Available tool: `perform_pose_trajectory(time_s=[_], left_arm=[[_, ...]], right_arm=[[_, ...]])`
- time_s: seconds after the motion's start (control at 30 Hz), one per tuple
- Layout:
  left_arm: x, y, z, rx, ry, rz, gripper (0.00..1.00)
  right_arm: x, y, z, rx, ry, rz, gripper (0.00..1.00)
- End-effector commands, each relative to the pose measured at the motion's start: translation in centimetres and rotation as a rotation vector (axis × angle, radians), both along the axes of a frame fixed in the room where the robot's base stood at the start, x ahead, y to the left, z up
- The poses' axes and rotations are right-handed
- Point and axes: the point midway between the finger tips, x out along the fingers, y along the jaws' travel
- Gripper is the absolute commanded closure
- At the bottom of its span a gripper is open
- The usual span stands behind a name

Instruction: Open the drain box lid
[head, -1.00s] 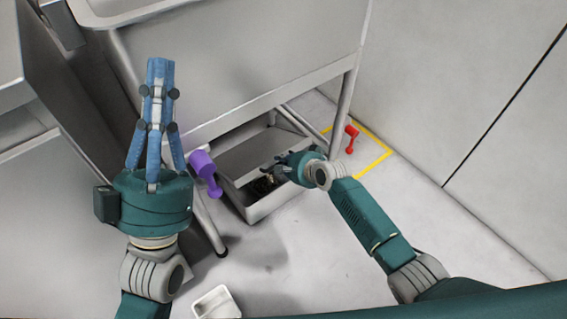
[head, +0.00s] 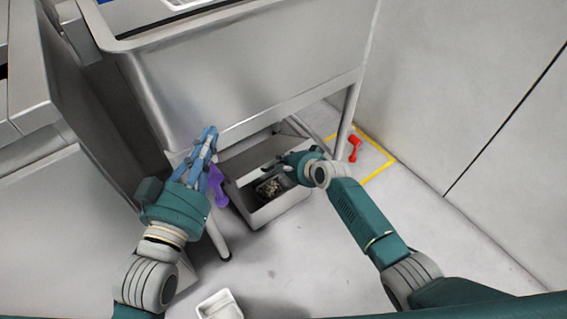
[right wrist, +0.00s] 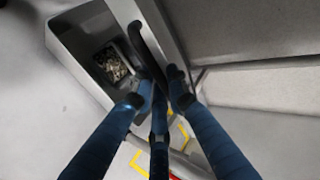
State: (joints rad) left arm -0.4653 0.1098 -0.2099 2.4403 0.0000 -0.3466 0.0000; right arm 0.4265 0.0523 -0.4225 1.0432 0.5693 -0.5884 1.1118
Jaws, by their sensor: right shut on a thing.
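The grey drain box (head: 281,209) stands on the floor under the metal sink. Its grey lid (head: 262,153) is raised at a tilt at the back, and the inside shows. My right gripper (head: 283,166) reaches in from the right at the lid's edge. In the right wrist view the box (right wrist: 75,52) is at upper left, and the fingers of my right gripper (right wrist: 160,88) close on a dark handle (right wrist: 149,48) along the lid's edge (right wrist: 167,28). My left gripper (head: 210,140) is in front of the sink's left leg; whether its fingers are closed is unclear.
A dark square opening with pale bits (head: 270,187) lies inside the box. A purple handle (head: 218,184) is beside my left gripper. A red handle (head: 355,148) stands near yellow floor tape (head: 385,152). A white tray (head: 219,304) lies on the floor in front.

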Motion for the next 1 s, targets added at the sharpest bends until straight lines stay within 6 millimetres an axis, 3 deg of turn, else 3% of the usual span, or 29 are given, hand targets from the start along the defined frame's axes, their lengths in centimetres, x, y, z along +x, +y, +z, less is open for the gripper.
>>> perform_pose_trajectory(time_s=[0.37, 0.4, 0.47, 0.77, 1.0], left_arm=[[0.0, 0.0, -0.1, 0.001, 0.004, 0.0, 1.0], [0.0, 0.0, -0.1, 0.001, 0.004, 0.0, 1.0], [0.0, 0.0, -0.1, 0.001, 0.004, 0.0, 1.0], [0.0, 0.0, -0.1, 0.001, 0.004, 0.001, 1.0], [0.0, 0.0, -0.1, 0.001, 0.004, 0.0, 1.0]], right_arm=[[0.2, 0.2, 0.3, 0.004, -0.005, 0.001, 1.0], [0.1, 0.2, 0.3, 0.004, -0.005, 0.001, 0.8], [0.1, 0.2, 0.3, 0.004, -0.005, 0.001, 0.69], [0.0, 0.0, 0.1, 0.001, -0.002, 0.0, 0.69], [-1.2, -0.7, 1.3, 0.003, -0.003, 0.002, 0.69]])
